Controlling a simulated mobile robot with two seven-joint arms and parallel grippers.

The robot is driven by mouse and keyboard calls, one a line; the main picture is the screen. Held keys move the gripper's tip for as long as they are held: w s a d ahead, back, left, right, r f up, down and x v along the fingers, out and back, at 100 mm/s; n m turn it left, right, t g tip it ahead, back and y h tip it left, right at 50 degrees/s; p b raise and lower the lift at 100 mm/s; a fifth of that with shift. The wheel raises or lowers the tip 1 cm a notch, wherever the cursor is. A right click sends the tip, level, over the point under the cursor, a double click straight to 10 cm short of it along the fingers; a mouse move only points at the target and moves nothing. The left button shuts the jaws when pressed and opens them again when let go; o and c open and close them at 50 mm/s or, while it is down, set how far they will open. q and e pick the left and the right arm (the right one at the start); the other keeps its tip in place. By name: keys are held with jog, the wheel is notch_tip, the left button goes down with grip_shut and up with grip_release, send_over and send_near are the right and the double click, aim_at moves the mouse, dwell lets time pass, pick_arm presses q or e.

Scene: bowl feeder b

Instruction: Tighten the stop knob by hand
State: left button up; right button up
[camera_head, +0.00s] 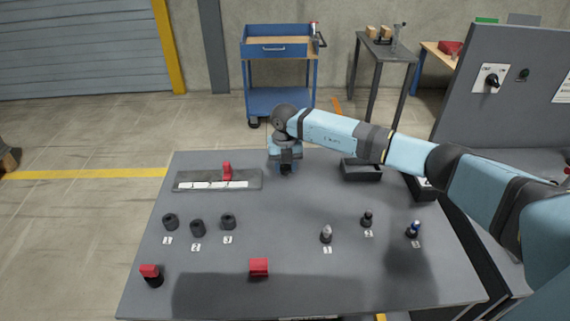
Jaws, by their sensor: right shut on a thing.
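My right gripper (285,168) is at the far edge of the grey table, just right of a flat grey rail (182,186). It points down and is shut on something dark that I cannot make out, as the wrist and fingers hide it. A small red piece (227,170) stands on the rail's right half, apart from the gripper. I cannot tell for sure which part is the stop knob. My left gripper is not in view.
Several black cups (197,227) stand at the left and small fittings (326,234) at the right. A red-topped piece (151,274) and a red block (259,267) are in front. A black tray (362,171) lies under my right arm. The table's middle is clear.

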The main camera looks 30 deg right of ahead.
aim_at(285, 166)
jog(key=shift+r, duration=0.1)
dwell(0.3)
jog(key=o, duration=0.9)
jog(key=shift+o, duration=0.2)
notch_tip(285, 166, up, 14)
jog(key=b, duration=0.1)
jog(key=shift+f, duration=0.2)
